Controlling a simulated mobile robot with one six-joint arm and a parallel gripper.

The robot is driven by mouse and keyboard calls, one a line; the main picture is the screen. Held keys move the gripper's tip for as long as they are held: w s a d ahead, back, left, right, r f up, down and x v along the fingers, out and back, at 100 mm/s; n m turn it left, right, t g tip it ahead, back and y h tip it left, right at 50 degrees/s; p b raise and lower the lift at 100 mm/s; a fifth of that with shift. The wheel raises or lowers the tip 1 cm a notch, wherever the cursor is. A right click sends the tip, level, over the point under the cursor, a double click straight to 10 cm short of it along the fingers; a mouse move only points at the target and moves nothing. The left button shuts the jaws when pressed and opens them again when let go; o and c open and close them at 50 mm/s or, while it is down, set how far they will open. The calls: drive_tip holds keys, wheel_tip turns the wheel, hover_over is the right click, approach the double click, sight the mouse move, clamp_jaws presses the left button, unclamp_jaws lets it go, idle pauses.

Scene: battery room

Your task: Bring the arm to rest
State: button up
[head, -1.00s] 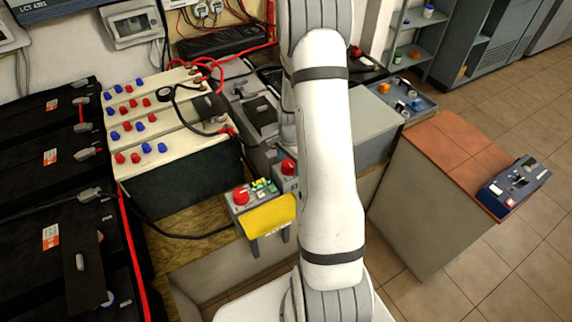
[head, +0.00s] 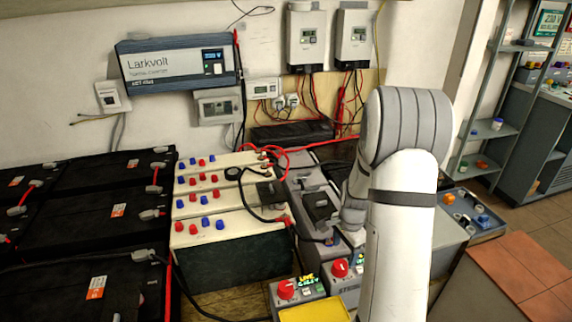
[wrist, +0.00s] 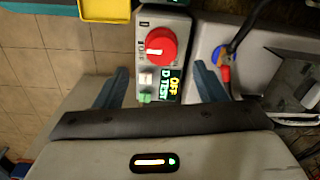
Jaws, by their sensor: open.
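My gripper (wrist: 160,85) shows in the wrist view with its two dark blue-grey fingers spread apart. Nothing is held between them. Beyond the fingers is a grey control box (wrist: 146,25) with a red knob (wrist: 157,45), a small lit display and a pale button. In the head view my white arm (head: 400,235) rises from the bottom edge at the right of centre and bends away at the grey joint (head: 408,125). My gripper cannot be made out there, as the arm covers that area.
A grey box with a red knob (head: 287,289) stands by a yellow-topped item (head: 312,312). White-topped batteries (head: 215,245) with red and blue terminals and black batteries (head: 75,235) stand left. An inverter (head: 180,65) hangs on the wall. A brown-topped cabinet (head: 510,275) is at the right.

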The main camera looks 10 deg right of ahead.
drive_tip(key=s+a+r+n+p, duration=0.1)
drive_tip(key=s+a+r+n, duration=0.4)
drive_tip(key=r, duration=0.3)
drive_tip(key=s+a+r+n+t+p, duration=0.1)
drive_tip(key=s+a+r+n, duration=0.4)
drive_tip(key=s+r, duration=0.2)
drive_tip(key=s+a+r+n+t+p, duration=0.1)
drive_tip(key=s+a+r+n, duration=0.4)
drive_tip(key=r, duration=0.4)
drive_tip(key=shift+s+a+n, duration=0.3)
drive_tip(key=shift+s+a, duration=0.3)
drive_tip(key=shift+s, duration=0.25)
